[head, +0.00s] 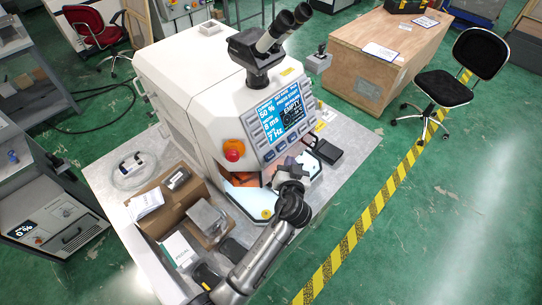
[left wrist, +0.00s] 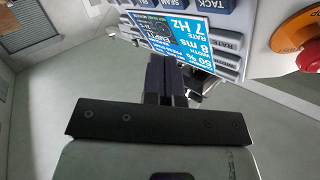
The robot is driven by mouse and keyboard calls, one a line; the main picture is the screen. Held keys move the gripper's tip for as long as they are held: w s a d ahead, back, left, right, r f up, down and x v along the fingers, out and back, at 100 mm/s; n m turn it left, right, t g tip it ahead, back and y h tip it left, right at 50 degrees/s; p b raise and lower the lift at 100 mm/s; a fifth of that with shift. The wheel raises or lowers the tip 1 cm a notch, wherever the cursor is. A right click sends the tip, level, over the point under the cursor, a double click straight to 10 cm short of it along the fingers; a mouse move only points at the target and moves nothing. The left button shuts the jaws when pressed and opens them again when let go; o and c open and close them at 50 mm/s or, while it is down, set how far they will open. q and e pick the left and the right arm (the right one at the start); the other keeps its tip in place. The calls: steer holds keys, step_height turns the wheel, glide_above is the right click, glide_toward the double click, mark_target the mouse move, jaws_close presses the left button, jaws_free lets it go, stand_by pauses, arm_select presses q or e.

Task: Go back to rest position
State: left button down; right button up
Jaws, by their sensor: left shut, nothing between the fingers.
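My left arm comes in from the bottom of the head view. Its gripper (head: 287,168) is at the front of the white machine (head: 185,75), just below the display panel and near the lit work opening. In the left wrist view the two dark fingers (left wrist: 166,82) are together, with nothing between them. Beyond them are the machine's blue display (left wrist: 172,38) and keys. I cannot tell whether the gripper touches the machine. My right gripper is in neither view.
A red button (head: 233,150) and a binocular eyepiece (head: 268,45) stick out from the machine. A cardboard box (head: 160,222) with parts sits left of my arm on the grey bench (head: 100,178). Green floor is open to the right, beyond yellow-black tape (head: 362,222).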

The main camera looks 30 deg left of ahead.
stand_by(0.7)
arm_select(q)
steer(key=s+a+r+m+g+h+p, duration=0.1)
steer(key=s+g+h, duration=0.25)
steer(key=s, duration=0.55)
steer(key=s+a+r+m+g+h+p, duration=0.15)
steer(key=s+h, duration=0.25)
steer(key=s, duration=0.4)
steer(key=s+a+f+g+p, duration=0.1)
steer(key=s+f+g, duration=0.1)
steer(key=s, duration=0.8)
steer(key=s+a+f+m+g+p, duration=0.1)
steer(key=s+f, duration=0.4)
steer(key=s, duration=0.6)
steer(key=a+g+p, duration=0.1)
steer(key=g, duration=0.1)
steer(key=shift+s+g+p, duration=0.25)
steer(key=shift+g+p, duration=0.05)
